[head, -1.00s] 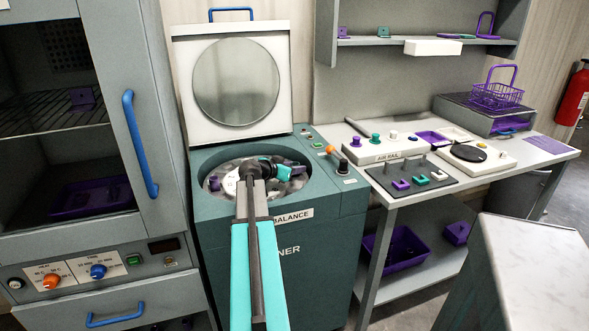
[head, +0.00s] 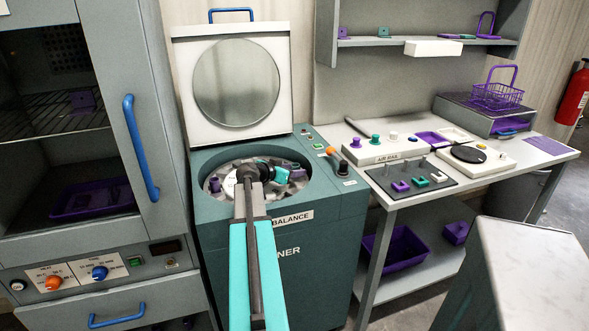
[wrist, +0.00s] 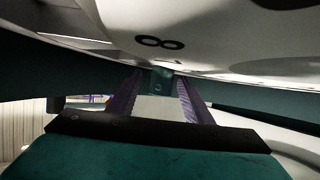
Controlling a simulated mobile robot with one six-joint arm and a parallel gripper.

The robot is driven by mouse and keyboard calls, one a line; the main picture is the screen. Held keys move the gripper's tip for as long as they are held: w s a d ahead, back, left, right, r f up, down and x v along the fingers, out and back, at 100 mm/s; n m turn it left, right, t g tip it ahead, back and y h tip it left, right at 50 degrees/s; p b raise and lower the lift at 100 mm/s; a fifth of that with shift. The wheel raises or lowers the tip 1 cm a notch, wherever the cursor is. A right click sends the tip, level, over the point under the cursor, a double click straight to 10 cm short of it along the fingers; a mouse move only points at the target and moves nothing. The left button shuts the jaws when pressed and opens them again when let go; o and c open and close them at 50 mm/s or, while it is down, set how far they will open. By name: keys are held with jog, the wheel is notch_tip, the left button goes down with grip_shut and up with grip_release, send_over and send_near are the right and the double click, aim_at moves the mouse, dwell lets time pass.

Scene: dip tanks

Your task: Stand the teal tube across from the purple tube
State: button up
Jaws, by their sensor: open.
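The purple tube (head: 214,184) stands at the left side of the pale rotor inside the open round tub (head: 203,165). My gripper (head: 292,174) is down in the tub at its right side, across the rotor from the purple tube. In the wrist view my gripper (wrist: 160,84) is open, with one purple finger on each side of a small teal piece (wrist: 160,79), which looks like the teal tube. It is close to the white rotor face (wrist: 230,25) marked 8. Its lower end is hidden, so I cannot tell how it is seated.
The round lid (head: 235,80) stands open behind the tub. A worktable (head: 400,205) with control panels and small coloured pieces is at the right. A tall cabinet (head: 165,110) with a blue handle is close on the left. A grey block (head: 525,270) stands front right.

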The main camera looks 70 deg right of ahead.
aim_at(293, 169)
jog(key=v, duration=0.6)
jog(key=shift+r+b, duration=0.25)
jog(key=shift+b, duration=0.05)
jog(key=shift+w+a, duration=0.1)
jog(key=shift+r, duration=0.15)
